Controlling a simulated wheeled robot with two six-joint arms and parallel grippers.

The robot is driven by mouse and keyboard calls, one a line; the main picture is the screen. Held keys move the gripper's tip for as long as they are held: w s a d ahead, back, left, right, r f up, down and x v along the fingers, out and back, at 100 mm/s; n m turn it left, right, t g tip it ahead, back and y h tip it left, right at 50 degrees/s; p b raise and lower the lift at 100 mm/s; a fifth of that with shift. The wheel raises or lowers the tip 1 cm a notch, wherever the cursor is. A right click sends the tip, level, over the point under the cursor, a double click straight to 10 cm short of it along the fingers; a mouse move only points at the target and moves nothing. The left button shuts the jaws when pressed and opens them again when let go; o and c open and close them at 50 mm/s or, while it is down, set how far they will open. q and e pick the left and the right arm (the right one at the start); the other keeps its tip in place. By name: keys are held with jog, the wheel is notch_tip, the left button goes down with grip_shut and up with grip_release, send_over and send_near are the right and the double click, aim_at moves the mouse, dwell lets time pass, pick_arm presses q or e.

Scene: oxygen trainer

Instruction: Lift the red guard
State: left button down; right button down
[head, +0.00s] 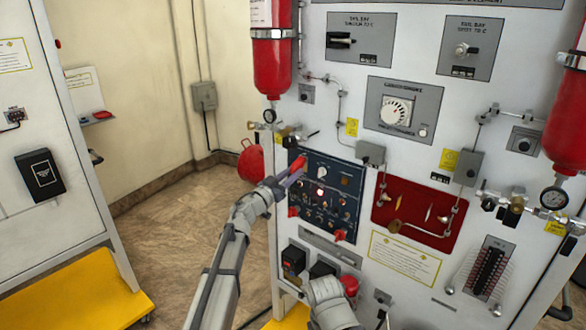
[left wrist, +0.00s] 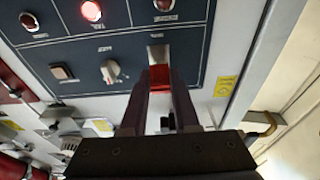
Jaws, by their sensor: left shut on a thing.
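The red guard (head: 298,163) is at the upper left corner of the dark blue switch panel (head: 343,172). My left gripper (head: 292,173) reaches it from the lower left and partly covers it in the head view. In the left wrist view the red guard (left wrist: 159,76) shows between the two dark fingers of my left gripper (left wrist: 160,82), below a pale metal piece on the panel. The left gripper is shut on the guard. The guard's exact tilt is hard to tell. My right gripper does not show.
Other red guards or switches sit low on the panel (head: 339,235). A knob (left wrist: 111,72) and lit red lamp (left wrist: 91,11) are near the left fingers. A red recessed panel (head: 419,207) is to the right. A red ball-shaped tank (head: 251,163) hangs left of the panel.

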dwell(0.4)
pick_arm(q)
jog(key=c, duration=0.7)
grip_release()
jog(key=shift+s+a, duration=0.1)
jog(key=b+v, duration=0.1)
jog(key=v, duration=0.6)
jog(key=shift+s+a, duration=0.15)
jog(key=shift+s, duration=0.05)
